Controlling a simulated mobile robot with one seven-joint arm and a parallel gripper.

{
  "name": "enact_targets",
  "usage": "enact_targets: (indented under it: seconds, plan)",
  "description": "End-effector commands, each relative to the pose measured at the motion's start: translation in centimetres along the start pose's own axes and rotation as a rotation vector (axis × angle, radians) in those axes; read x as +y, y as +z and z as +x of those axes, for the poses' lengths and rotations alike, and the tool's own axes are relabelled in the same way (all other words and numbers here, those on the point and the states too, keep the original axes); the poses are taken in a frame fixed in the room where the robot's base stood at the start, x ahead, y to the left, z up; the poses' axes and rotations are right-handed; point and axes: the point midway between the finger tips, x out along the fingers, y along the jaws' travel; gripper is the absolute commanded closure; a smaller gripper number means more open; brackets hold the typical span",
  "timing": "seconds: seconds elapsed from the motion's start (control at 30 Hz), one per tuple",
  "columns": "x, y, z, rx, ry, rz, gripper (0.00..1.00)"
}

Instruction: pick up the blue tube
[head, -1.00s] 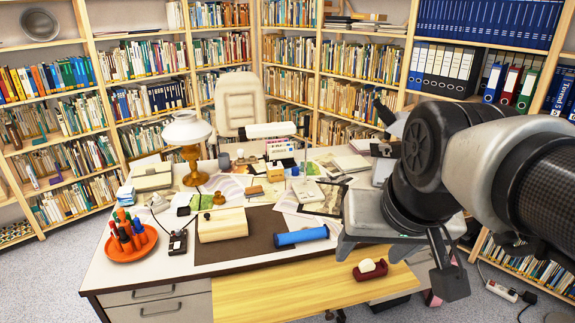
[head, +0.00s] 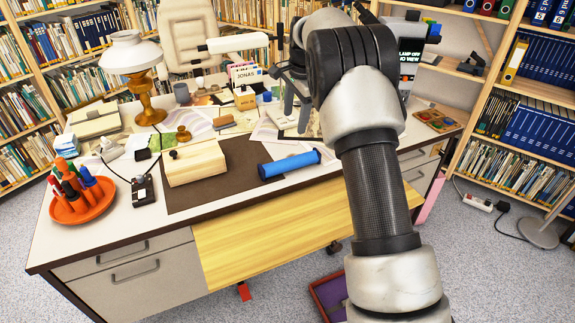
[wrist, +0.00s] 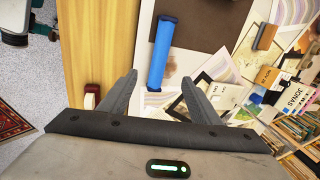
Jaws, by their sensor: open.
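The blue tube (head: 289,164) lies on its side at the right edge of the dark brown desk pad (head: 245,160), close to the desk's front edge. In the wrist view the blue tube (wrist: 161,55) runs up and down the picture, its lower end between the spread fingers. My gripper (head: 296,108) is in the air over the papers, behind the tube in the head view, partly hidden by my arm. In the wrist view my gripper (wrist: 159,82) is open, with nothing between its fingers. It looks apart from the tube.
A wooden box (head: 193,163) sits left of the tube. A white-shaded lamp (head: 131,55), an orange pen tray (head: 80,207) and a card box (head: 245,73) crowd the desk.

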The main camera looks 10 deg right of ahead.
Motion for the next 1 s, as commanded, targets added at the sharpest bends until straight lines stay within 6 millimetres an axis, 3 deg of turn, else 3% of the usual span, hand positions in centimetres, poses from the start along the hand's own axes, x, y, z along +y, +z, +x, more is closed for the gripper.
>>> enact_targets:
  seconds: [0.03,0.27,0.7,1.0]
  plan:
    - [-0.2,-0.1,1.8,-0.001,0.007,0.020,0.43]
    - [-0.6,-0.3,5.3,-0.003,0.017,0.060,0.43]
    - [-0.4,-0.3,14.3,-0.003,0.017,0.059,0.43]
    - [-0.3,-0.3,16.3,-0.003,0.016,0.058,0.43]
